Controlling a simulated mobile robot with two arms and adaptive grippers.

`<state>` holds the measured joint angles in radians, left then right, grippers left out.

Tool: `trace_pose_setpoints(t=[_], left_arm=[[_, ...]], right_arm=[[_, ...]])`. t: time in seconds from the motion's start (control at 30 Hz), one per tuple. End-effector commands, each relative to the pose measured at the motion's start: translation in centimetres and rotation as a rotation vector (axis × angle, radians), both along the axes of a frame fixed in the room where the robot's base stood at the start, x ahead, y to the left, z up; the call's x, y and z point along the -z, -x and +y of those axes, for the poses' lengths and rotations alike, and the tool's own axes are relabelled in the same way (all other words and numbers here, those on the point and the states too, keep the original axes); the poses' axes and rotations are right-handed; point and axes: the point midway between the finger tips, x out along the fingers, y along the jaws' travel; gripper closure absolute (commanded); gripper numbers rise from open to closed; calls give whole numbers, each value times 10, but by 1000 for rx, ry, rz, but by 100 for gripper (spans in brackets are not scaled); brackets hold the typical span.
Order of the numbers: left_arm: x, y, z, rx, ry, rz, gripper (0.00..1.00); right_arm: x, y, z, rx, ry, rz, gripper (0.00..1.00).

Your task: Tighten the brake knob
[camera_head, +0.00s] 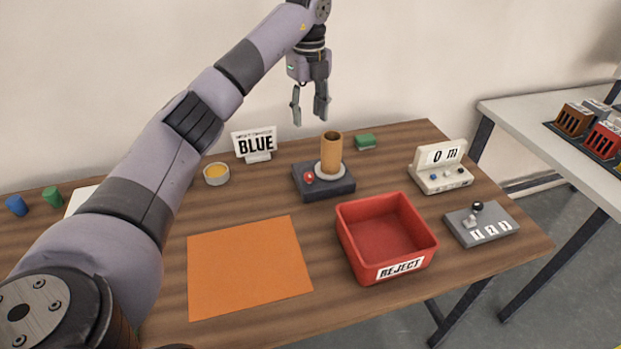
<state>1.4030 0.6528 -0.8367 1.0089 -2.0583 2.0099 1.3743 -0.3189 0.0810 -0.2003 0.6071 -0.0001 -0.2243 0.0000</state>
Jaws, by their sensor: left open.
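A dark base (337,187) stands at the back middle of the wooden table, with a brown roll (331,152) upright on a pale round disc. A small red knob (309,178) sits on the base's left part; it may be the brake knob. My left gripper (310,115) hangs above and a little left of the roll, fingers pointing down, open and empty. It is apart from the roll and the knob. My right gripper is not in view.
A red REJECT bin (385,237) and an orange sheet (249,267) lie in front. A BLUE sign (255,144), a yellow-filled cup (216,174) and a green block (365,141) stand behind. A counter (441,166) and a lever box (481,224) stand right.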

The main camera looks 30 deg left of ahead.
Motion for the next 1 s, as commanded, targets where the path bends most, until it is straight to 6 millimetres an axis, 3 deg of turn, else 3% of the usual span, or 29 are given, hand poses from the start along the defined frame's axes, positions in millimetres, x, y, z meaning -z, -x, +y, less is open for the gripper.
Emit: trace_pose_setpoints(t=[0.17,0.3,0.8,1.0], left_arm=[[13,0,0,0,-1,2,58],[36,1,0,0,0,4,58],[142,1,-1,0,1,4,58],[168,1,0,0,1,0,58]], right_arm=[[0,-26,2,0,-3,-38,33],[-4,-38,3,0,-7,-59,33],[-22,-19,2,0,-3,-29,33],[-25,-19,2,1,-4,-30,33]])
